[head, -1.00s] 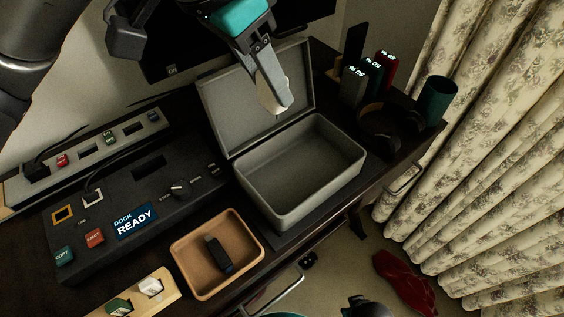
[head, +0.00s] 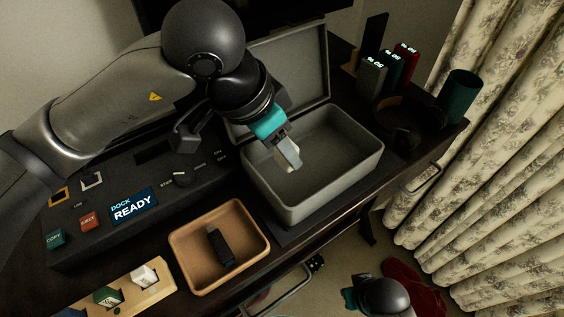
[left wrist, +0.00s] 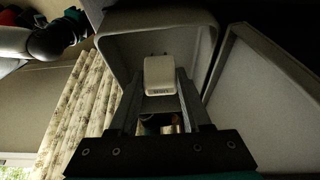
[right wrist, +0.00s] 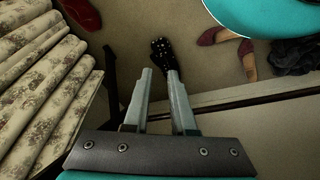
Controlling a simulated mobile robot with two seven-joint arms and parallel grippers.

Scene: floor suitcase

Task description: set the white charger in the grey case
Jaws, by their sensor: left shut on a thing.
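The grey case (head: 352,200) stands open on the desk with its lid raised at the back; it also shows in the left wrist view (left wrist: 206,30). My left gripper (head: 291,160) is over the left part of the case's opening, pointing down. It is shut on the white charger (left wrist: 160,77), which sits between the fingertips with its prongs pointing away from the gripper. In the head view the charger (head: 290,167) is mostly hidden by the fingers. My right gripper (right wrist: 160,75) is open and empty, above the floor in front of the desk.
A tan tray (head: 187,264) holding a black stick (head: 219,246) lies in front of the dock (head: 133,206). A wooden block (head: 125,292) with small items is at the lower left.

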